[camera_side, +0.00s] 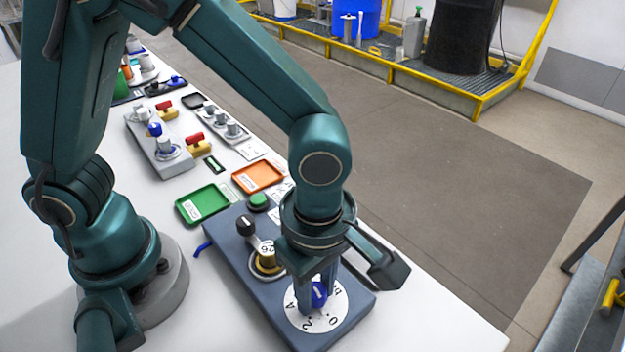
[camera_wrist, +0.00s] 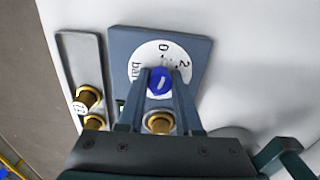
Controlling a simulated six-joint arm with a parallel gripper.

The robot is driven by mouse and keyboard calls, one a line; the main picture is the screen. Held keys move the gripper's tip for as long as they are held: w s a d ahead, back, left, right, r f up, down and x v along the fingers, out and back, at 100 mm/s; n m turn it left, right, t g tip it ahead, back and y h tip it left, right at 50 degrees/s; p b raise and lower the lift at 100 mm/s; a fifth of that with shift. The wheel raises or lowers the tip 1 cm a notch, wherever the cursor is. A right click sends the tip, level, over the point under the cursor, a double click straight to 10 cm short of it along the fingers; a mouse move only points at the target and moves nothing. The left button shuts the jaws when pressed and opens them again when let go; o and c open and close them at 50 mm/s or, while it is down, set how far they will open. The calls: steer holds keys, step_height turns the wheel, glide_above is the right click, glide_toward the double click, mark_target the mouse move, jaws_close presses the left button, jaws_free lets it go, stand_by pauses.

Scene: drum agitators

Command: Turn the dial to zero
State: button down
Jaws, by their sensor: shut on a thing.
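The dial (camera_side: 302,318) is a round white face on a blue-grey panel box, with a blue knob (camera_side: 319,299) at its centre. In the wrist view the dial face (camera_wrist: 146,54) shows "0", "2" and "bar", and the blue knob (camera_wrist: 161,82) carries a short white mark. The mark slants up toward the numbered side; I cannot tell its exact reading. My gripper (camera_side: 319,290) points down over the dial, its fingers shut on the knob from both sides. The two fingers also show in the wrist view (camera_wrist: 160,92). They hide part of the face.
The panel box (camera_side: 234,246) also bears a green button (camera_side: 258,200), a black knob (camera_side: 246,224) and a brass fitting (camera_side: 267,258) close to my gripper. A green tray (camera_side: 182,206) and an orange tray (camera_side: 277,176) lie behind it. The white table's front right is clear.

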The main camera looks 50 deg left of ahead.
mark_target(316, 289)
steer(key=shift+f, duration=0.1)
steer(key=c, duration=0.7)
jaws_free()
steer(key=shift+r, duration=3.1)
steer(key=shift+r, duration=1.5)
steer(key=shift+f, duration=1.4)
